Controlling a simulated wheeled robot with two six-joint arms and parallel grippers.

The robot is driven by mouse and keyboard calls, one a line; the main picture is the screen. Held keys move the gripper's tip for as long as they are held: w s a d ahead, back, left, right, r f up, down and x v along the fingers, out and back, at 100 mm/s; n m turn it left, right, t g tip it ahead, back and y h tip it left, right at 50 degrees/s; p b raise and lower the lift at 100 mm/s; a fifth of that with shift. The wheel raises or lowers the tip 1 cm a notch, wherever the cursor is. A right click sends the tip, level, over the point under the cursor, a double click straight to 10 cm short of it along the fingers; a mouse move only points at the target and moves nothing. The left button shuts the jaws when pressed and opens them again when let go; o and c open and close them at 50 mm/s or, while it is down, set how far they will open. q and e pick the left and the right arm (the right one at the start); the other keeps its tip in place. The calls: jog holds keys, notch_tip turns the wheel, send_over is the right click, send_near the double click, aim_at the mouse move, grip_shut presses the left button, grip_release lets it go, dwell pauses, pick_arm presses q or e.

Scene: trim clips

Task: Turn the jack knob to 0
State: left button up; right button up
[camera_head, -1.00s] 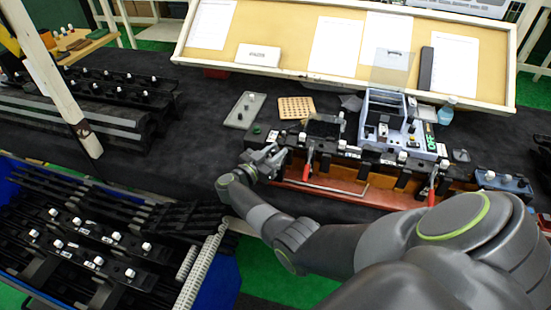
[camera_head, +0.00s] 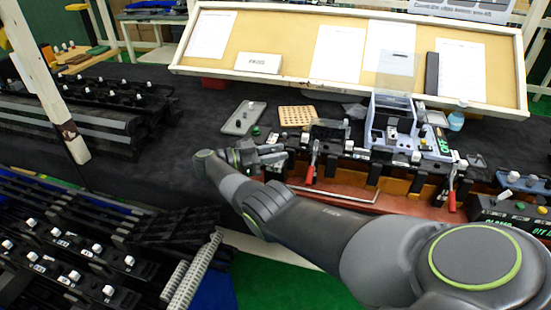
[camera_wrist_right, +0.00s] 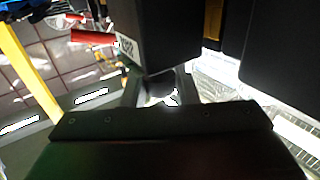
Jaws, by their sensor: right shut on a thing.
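The long black trim fixture (camera_head: 350,151) stands at the right of the table, with red-handled clamps (camera_head: 311,164) along it. My right gripper (camera_head: 279,154) is at its left end, with its fingers closed there. In the right wrist view, the fingers (camera_wrist_right: 158,92) are on both sides of a small dark round knob (camera_wrist_right: 160,88) below a black block (camera_wrist_right: 155,35). The knob looks like the jack knob and is mostly hidden by the gripper and block. I cannot read a number on it. My left gripper is not in view.
A blue-grey device (camera_head: 392,125) stands behind the fixture. A grey tray (camera_head: 244,118) and a perforated tan board (camera_head: 297,115) lie behind my gripper. A dark control box (camera_head: 512,214) is at the right edge. Black racks (camera_head: 60,240) fill the lower left.

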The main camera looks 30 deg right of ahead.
jog(key=shift+g+b, duration=0.3)
jog(key=shift+b, duration=0.05)
dwell(0.4)
jog(key=o, duration=0.9)
jog(key=shift+o, duration=0.2)
jog(key=shift+a, duration=0.1)
